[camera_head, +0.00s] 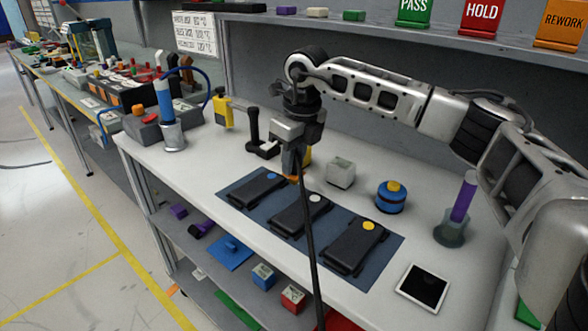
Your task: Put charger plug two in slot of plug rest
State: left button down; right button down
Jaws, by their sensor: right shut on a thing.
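My right gripper (292,168) points down over the bench, just behind the mat with the black modules. It is shut on what looks like a charger plug, mostly hidden by the fingers. A small orange part (291,179) shows below the fingers. A black cable (307,228) runs from there across the mat and over the bench's front edge. I cannot tell which numbered plug it is. The plug rest is not clearly identifiable; a yellow block (307,157) is partly hidden behind the gripper, and a black upright holder (261,143) stands left of it. My left gripper is not in view.
Three black modules lie on the blue mat (236,201), marked with a blue, a white and a yellow dot. A grey-white block (341,173), a blue round pot (391,197), a purple-handled tool (464,200) and a tablet (424,287) stand or lie to the right.

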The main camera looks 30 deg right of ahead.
aim_at(294, 171)
jog(key=shift+f, duration=1.55)
jog(key=shift+f, duration=0.15)
jog(key=c, duration=1.2)
grip_release()
